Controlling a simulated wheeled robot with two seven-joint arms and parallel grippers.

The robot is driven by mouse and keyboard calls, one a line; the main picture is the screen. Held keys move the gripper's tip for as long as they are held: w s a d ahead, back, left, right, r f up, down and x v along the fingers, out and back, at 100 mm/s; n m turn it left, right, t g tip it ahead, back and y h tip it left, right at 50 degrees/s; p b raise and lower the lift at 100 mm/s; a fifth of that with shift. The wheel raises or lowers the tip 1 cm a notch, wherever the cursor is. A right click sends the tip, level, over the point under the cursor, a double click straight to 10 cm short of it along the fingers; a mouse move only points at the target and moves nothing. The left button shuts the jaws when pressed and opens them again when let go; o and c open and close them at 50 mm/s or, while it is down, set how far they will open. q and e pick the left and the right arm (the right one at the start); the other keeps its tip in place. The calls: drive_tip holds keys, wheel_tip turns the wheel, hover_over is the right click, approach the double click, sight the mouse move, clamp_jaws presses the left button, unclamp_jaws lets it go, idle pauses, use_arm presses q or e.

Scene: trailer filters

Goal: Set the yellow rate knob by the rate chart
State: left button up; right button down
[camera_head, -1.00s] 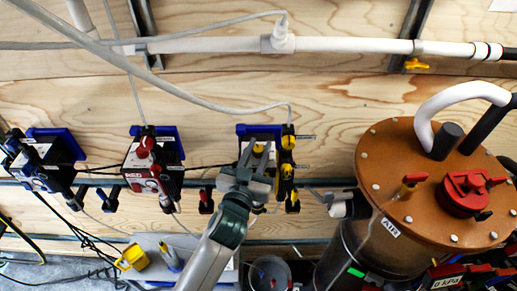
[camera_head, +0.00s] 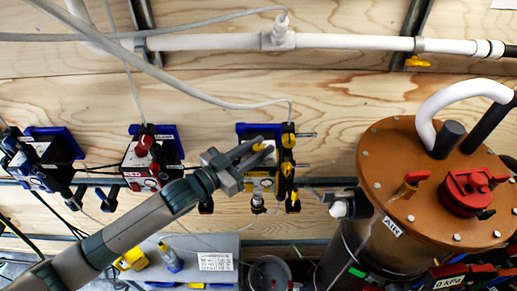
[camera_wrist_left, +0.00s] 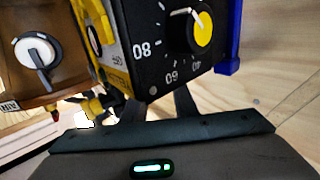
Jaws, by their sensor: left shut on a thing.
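The yellow-fronted pump (camera_head: 262,185) hangs on a blue bracket near the middle of the head view. In the left wrist view its black dial face (camera_wrist_left: 165,55) shows numbers 40, 60 and 80 around a yellow-capped knob (camera_wrist_left: 203,30) with a white pointer. My left gripper (camera_head: 262,147) reaches to the pump's top from the lower left, with its tips at the yellow knob. It is shut on the knob, though the wrist view hides the fingertips behind the black face. My right gripper is not in view.
A red pump (camera_head: 143,172) hangs to the left. A large brown-lidded filter vessel (camera_head: 395,145) stands to the right. A white pipe (camera_head: 350,45) runs above. A grey box with a printed white label (camera_head: 215,261) lies below; the label is too small to read.

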use_arm(q)
drive_tip(key=shift+m+g+h, duration=0.3)
drive_tip(key=shift+g, duration=0.1)
drive_tip(key=o, duration=1)
drive_tip(key=shift+o, duration=0.2)
drive_tip(key=shift+s+a+f+b, duration=0.15)
drive_tip(key=shift+s+a+b, duration=0.15)
drive_tip(key=shift+a+b, duration=0.1)
drive_tip(key=b+v, duration=0.7)
drive_tip(key=v, duration=0.9)
drive_tip(key=shift+s+a, duration=0.15)
